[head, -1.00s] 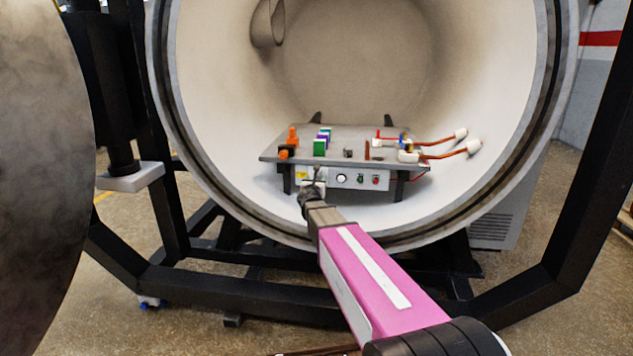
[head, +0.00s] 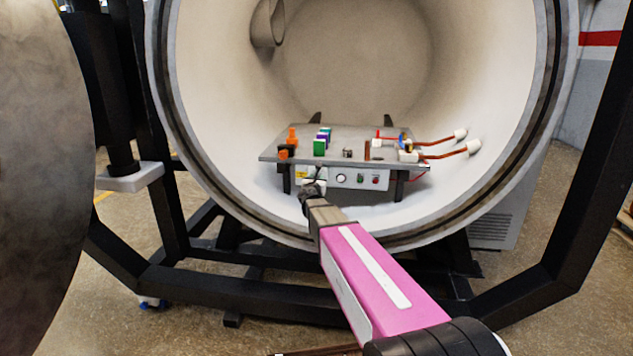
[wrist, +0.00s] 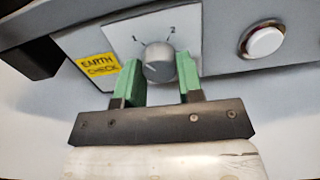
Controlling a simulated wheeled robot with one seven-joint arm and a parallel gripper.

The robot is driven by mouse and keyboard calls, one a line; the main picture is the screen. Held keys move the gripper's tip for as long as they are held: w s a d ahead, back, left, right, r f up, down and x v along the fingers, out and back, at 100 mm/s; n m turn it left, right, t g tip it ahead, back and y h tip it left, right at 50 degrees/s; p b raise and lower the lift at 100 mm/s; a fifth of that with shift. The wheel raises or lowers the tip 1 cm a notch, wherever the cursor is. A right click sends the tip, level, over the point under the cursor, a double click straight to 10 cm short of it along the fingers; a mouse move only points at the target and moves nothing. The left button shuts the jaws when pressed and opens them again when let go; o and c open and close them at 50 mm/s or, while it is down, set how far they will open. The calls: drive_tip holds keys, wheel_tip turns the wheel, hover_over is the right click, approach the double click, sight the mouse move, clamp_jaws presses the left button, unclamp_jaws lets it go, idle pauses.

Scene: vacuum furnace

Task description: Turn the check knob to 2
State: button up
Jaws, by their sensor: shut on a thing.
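The check knob (wrist: 158,62) is a round grey dial on a white plate marked 1 and 2, beside a yellow EARTH CHECK label (wrist: 98,68). My gripper (wrist: 158,78) has its green fingers on either side of the knob in the wrist view, shut on it. In the head view my gripper (head: 312,188) reaches the left part of the panel front and hides the knob. I cannot tell clearly which number the knob points to.
A white round button (wrist: 264,40) sits right of the knob; it also shows in the head view (head: 341,178). Green and red buttons are farther right. The bench (head: 345,135) carries several small parts inside the round chamber (head: 215,100).

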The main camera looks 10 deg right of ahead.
drive_tip(key=m, duration=1.3)
drive_tip(key=shift+a, duration=0.1)
drive_tip(key=shift+m, duration=0.3)
idle(0.4)
drive_tip(key=o, duration=0.9)
drive_tip(key=shift+s, duration=0.15)
drive_tip(key=v, duration=1)
drive_tip(key=shift+s+a+r, duration=0.1)
drive_tip(key=shift+s, duration=0.15)
